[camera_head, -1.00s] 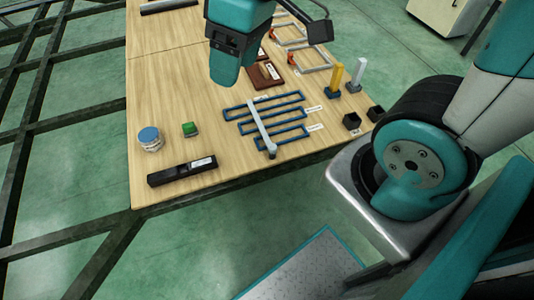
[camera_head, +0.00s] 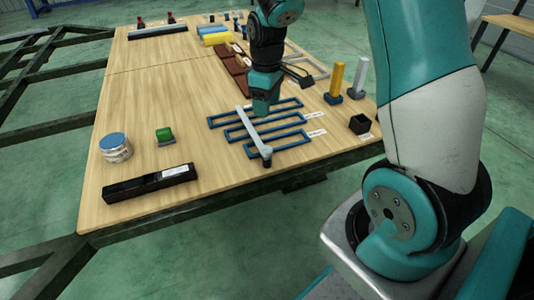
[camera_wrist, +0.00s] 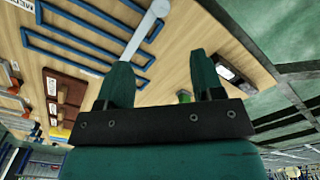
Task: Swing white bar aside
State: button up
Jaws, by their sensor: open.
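The white bar (camera_head: 252,132) lies across several blue rectangular frames (camera_head: 294,138) on the wooden table, with its rounded end toward the table's front edge. In the wrist view the white bar (camera_wrist: 146,36) runs from the top edge down behind my left finger. My gripper (camera_head: 262,108) hangs just above the far part of the frames, close to the right of the bar's far end. In the wrist view my gripper (camera_wrist: 160,78) has its two fingers apart with nothing between them. I cannot tell whether a finger touches the bar.
A yellow post (camera_head: 335,82), a grey post (camera_head: 359,78) and a black cup (camera_head: 360,124) stand to the right. The table's left middle is clear.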

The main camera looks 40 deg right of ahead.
aim_at(267, 149)
notch_tip(267, 149, down, 15)
jog(key=b, duration=0.5)
jog(key=shift+f+b, duration=0.2)
jog(key=shift+b, duration=0.2)
jog(key=shift+c, duration=0.4)
grip_shut()
